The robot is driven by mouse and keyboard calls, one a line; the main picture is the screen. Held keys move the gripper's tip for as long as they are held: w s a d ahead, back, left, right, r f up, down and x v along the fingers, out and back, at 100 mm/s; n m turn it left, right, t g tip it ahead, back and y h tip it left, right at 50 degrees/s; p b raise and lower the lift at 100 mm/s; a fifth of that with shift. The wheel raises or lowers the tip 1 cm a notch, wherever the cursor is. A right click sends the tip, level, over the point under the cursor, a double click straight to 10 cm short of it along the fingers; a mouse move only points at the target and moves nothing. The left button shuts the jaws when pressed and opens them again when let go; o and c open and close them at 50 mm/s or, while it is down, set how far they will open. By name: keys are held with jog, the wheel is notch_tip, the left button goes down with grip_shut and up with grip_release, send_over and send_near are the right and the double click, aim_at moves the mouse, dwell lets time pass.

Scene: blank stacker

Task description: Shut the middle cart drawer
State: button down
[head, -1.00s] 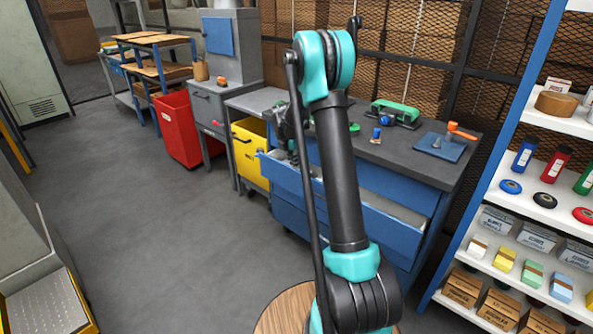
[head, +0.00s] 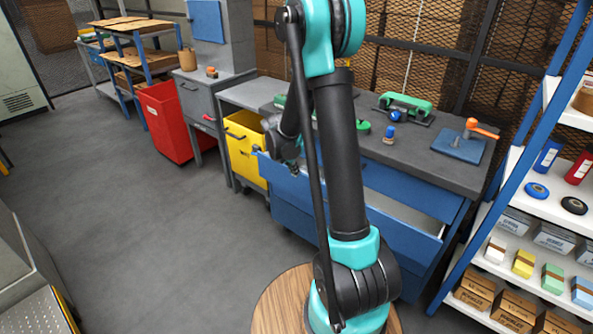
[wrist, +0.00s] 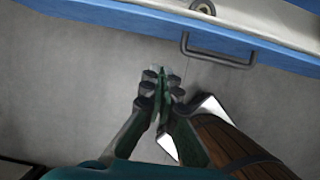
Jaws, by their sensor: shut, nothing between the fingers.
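The blue cart has a dark grey worktop (head: 420,160). One wide blue drawer (head: 395,238) stands pulled out below a blue upper front (head: 415,195), with its pale inside showing. It looks like the middle drawer, and a lower blue front (head: 290,218) shows beneath it. In the wrist view, the drawer's blue front edge (wrist: 130,17) and dark bar handle (wrist: 218,58) lie ahead of my gripper (wrist: 162,73). My gripper is shut and empty, with floor showing between it and the drawer. In the head view my arm hides part of the drawer, and the fingertips are hard to make out.
A yellow bin (head: 244,148) stands left of the drawer, with a red bin (head: 168,122) farther left. A stocked shelf rack (head: 532,205) stands close on the right. An orange-handled tool (head: 480,130) sits on the worktop. The floor at left is open.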

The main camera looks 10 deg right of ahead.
aim_at(305, 177)
jog(key=w+d+f, duration=0.1)
jog(key=f, duration=0.1)
jog(key=w+d+f, duration=0.1)
jog(key=d+f, duration=0.1)
jog(key=f, duration=0.1)
jog(key=w+d+f, duration=0.1)
jog(key=d+f, duration=0.1)
jog(key=shift+w+f, duration=0.35)
jog(key=shift+w, duration=0.05)
jog(key=shift+w+d, duration=0.3)
jog(key=w+d, duration=0.2)
jog(key=d, duration=0.1)
jog(key=shift+w+d, duration=0.3)
jog(key=shift+w, duration=0.1)
